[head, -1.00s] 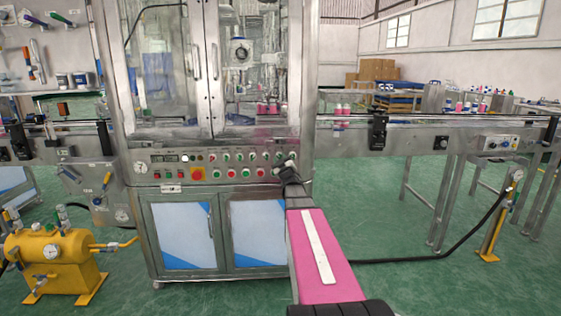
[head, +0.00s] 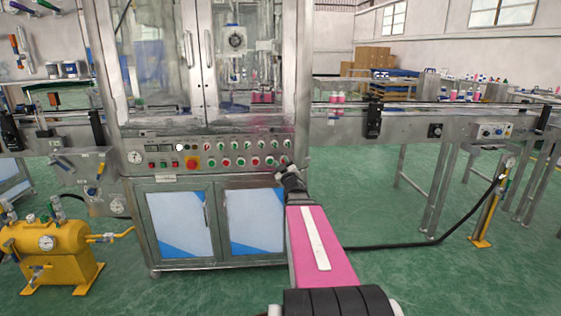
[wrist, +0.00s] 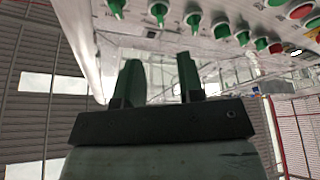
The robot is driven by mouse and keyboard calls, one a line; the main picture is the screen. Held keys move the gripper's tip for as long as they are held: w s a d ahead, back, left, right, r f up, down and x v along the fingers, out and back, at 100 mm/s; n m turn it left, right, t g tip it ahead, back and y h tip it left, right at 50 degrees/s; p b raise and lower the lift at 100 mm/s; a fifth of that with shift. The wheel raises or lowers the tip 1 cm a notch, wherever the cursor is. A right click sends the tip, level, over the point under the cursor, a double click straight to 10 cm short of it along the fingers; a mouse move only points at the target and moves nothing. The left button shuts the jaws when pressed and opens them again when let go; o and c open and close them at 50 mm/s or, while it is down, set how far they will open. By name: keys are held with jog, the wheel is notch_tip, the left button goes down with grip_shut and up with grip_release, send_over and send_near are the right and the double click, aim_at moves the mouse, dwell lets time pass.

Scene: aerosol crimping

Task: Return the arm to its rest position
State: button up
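My pink arm reaches forward from the bottom of the head view. My gripper (head: 284,172) is at its far end, small in that view, by the lower right corner of the machine's control panel (head: 215,161). In the wrist view, my gripper (wrist: 158,78) shows two green fingers standing apart with nothing between them. The panel's green and red knobs (wrist: 222,27) run along the top of the wrist view, beyond the fingertips. I see no contact between the fingers and the knobs.
The crimping machine's cabinet doors (head: 181,224) are below the panel. A conveyor (head: 345,125) extends to the right. A yellow tank (head: 48,250) stands at the lower left, and a yellow post with a black hose (head: 489,210) at the right.

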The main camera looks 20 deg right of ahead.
dwell(0.3)
jog(key=s+a+f+m+g+h, duration=0.1)
jog(key=s+a+f+m+g, duration=0.2)
jog(key=a+f+g, duration=0.45)
jog(key=s+a+f+m+g, duration=0.2)
jog(key=s+a+f+g, duration=0.15)
jog(key=f, duration=0.75)
jog(key=s+a+f+g+y, duration=0.1)
jog(key=s+a+f+g, duration=0.2)
jog(key=s+a+g, duration=0.2)
jog(key=s+a+f+g+y, duration=0.1)
jog(key=s+a+f+g, duration=0.3)
jog(key=s, duration=0.7)
jog(key=a+g, duration=0.1)
jog(key=a, duration=0.1)
jog(key=shift+s+a+f+m+g+y, duration=0.15)
jog(key=shift+s+a+m+g+y, duration=0.15)
jog(key=shift+s+a+m+g, duration=0.1)
